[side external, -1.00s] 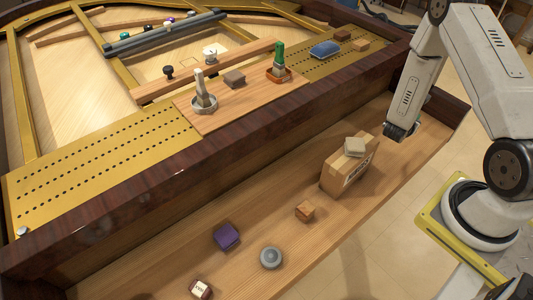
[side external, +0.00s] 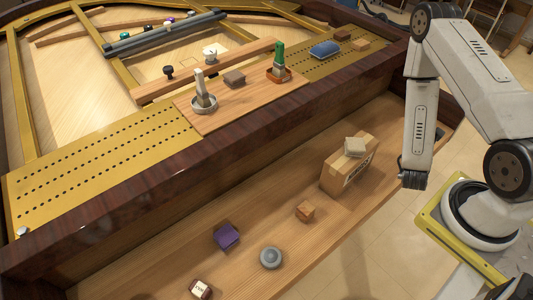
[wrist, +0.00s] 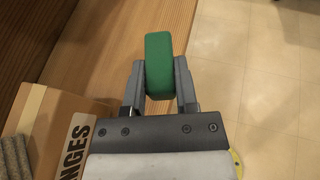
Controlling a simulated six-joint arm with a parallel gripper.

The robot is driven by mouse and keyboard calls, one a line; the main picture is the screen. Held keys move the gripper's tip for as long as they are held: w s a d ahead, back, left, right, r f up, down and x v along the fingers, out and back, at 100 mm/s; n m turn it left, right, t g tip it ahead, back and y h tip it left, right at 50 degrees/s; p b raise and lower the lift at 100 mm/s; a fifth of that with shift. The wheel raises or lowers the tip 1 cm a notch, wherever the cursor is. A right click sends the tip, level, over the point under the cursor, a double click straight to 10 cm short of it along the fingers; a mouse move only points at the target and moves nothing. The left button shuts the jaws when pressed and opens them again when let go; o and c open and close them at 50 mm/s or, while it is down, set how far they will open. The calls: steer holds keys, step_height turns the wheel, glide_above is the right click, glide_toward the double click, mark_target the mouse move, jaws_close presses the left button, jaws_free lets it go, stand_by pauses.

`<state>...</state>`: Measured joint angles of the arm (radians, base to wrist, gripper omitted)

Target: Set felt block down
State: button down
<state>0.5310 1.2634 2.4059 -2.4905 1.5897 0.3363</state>
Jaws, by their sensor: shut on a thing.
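A green felt block (wrist: 159,65) stands out between my jaws in the wrist view. My gripper (wrist: 159,85) is shut on it, one finger on each side. In the side view my gripper (side external: 412,182) hangs pointing down near the front edge of the wooden shelf (side external: 290,215), right of the cardboard box. The block cannot be made out in that view. In the wrist view the block appears over the shelf's bare wood (wrist: 115,40), close to its edge; its height above the wood is unclear.
A small wooden block (side external: 305,211), purple block (side external: 226,236) and grey round piece (side external: 270,257) lie further left. Tiled floor (wrist: 260,60) lies beyond the shelf edge.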

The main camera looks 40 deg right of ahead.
steer(key=shift+s+a, duration=1.05)
steer(key=shift+a, duration=0.35)
glide_above(388, 158)
steer(key=s, duration=0.1)
steer(key=shift+n+t, duration=0.3)
steer(key=f, duration=0.7)
steer(key=shift+s+a+f, duration=0.1)
steer(key=shift+a+f, duration=0.25)
steer(key=shift+a, duration=0.05)
steer(key=shift+w+d+f, duration=0.2)
steer(key=shift+w+f, duration=0.1)
steer(key=shift+f, duration=0.1)
steer(key=shift+w+d+f, duration=0.15)
steer(key=shift+w+f, duration=0.05)
steer(key=shift+f, duration=1.65)
steer(key=shift+f, duration=0.1)
